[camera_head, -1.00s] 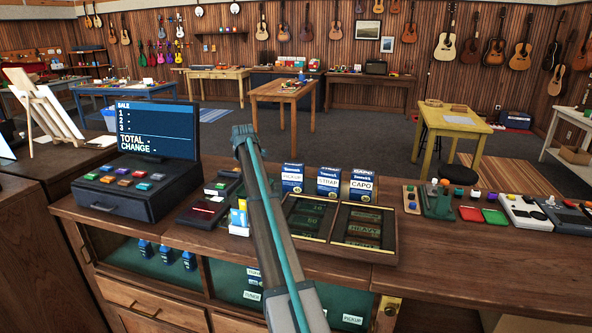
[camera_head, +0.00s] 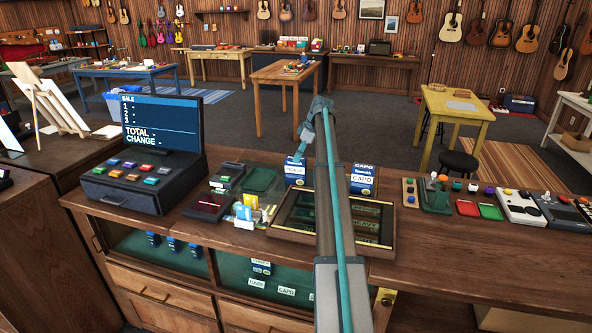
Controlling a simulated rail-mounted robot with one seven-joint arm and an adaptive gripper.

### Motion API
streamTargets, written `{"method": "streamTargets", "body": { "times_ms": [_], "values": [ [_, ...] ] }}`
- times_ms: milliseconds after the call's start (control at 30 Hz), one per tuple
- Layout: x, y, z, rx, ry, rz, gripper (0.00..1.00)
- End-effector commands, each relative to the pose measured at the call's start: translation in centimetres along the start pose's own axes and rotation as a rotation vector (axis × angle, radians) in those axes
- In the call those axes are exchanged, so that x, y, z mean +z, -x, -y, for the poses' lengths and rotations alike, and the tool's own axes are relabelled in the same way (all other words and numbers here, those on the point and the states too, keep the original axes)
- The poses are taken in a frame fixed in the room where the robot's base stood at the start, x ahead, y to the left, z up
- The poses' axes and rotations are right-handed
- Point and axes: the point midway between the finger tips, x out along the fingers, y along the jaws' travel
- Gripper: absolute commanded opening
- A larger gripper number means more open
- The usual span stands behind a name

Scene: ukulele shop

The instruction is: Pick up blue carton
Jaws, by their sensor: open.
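Blue-and-white cartons stand in a row on the counter behind the dark display case. The PICKUP carton (camera_head: 295,171) is at the left and the CAPO carton (camera_head: 363,182) at the right. My arm hides the place between them. My gripper (camera_head: 299,155) points down at the top of the PICKUP carton and is open. Whether its fingers reach around the carton or stay just above it is too small to tell.
The dark display case (camera_head: 278,230) lies in front of the cartons. A till (camera_head: 138,184), a card terminal (camera_head: 209,206) and a small card holder (camera_head: 249,217) stand to the left. Pedals (camera_head: 437,197) line the counter at the right.

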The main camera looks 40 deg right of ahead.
Motion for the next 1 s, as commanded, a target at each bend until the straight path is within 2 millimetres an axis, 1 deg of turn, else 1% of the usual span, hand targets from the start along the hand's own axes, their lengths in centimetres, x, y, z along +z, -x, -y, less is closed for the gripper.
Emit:
{"method": "streamTargets", "body": {
  "times_ms": [100,267,367,633,700,867,900,967,1000],
  "values": [
    [0.0,-1.1,0.1,0.000,0.000,0.001,0.76],
    [0.0,-1.9,0.0,0.001,-0.001,0.001,0.76],
    [-0.1,-2.7,0.1,0.000,-0.001,0.002,0.76],
    [0.0,-6.2,0.1,0.001,0.000,0.002,0.76],
    [0.0,-6.5,0.1,0.001,0.000,0.001,0.76],
    [0.1,-6.6,0.0,0.002,0.000,0.001,0.76],
    [0.1,-6.6,0.0,0.002,0.000,0.001,0.74],
    [0.1,-6.6,0.0,0.002,0.000,0.001,0.64],
    [0.1,-6.6,0.0,0.002,0.000,0.001,0.58]
  ]
}}
